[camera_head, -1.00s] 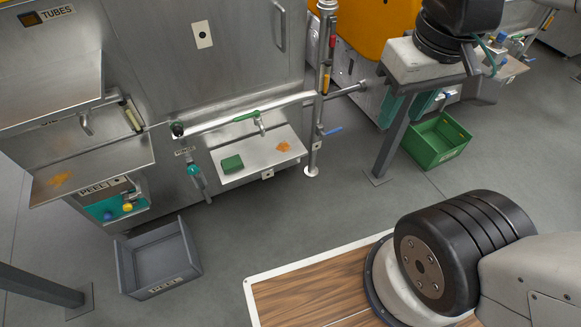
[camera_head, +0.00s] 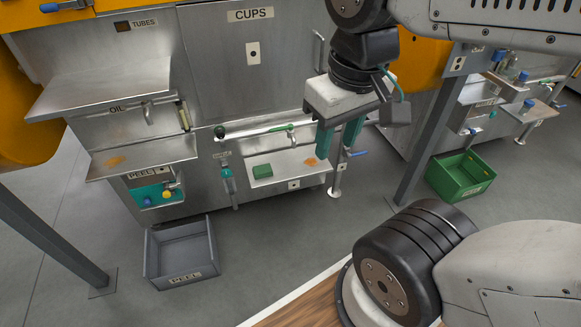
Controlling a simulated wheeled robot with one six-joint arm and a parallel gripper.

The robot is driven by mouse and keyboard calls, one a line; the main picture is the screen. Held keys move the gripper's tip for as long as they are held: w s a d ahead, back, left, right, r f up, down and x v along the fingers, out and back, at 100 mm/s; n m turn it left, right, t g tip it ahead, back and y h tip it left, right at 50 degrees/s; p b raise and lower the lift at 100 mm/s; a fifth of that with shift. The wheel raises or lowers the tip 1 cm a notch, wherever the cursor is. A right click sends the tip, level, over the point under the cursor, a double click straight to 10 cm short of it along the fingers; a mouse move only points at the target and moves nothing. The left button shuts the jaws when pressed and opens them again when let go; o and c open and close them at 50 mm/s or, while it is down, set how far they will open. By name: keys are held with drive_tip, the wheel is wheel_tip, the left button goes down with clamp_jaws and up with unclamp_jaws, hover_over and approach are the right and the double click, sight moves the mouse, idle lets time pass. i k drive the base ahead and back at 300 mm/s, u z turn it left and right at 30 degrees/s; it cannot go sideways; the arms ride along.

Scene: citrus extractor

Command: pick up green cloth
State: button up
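The green cloth (camera_head: 262,171) is a small folded dark-green block. It lies on the left part of a low steel shelf (camera_head: 290,180) on the front of the machine, under a green-handled pipe. My gripper (camera_head: 337,148) points down with two teal fingers spread apart and nothing seen between them. In the picture it is to the right of the cloth, in front of the shelf's right end. The cloth is in clear sight and apart from the fingers.
An orange stain (camera_head: 312,161) marks the shelf. A bottle-like teal fitting (camera_head: 228,182) hangs left of it. A grey PEEL crate (camera_head: 181,254) and a green crate (camera_head: 461,176) stand on the floor. A grey post (camera_head: 50,235) rises at left. The floor before the shelf is clear.

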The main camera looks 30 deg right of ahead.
sight(263, 171)
drive_tip(key=u, duration=0.2)
drive_tip(key=i, duration=0.95)
drive_tip(key=z, duration=0.7)
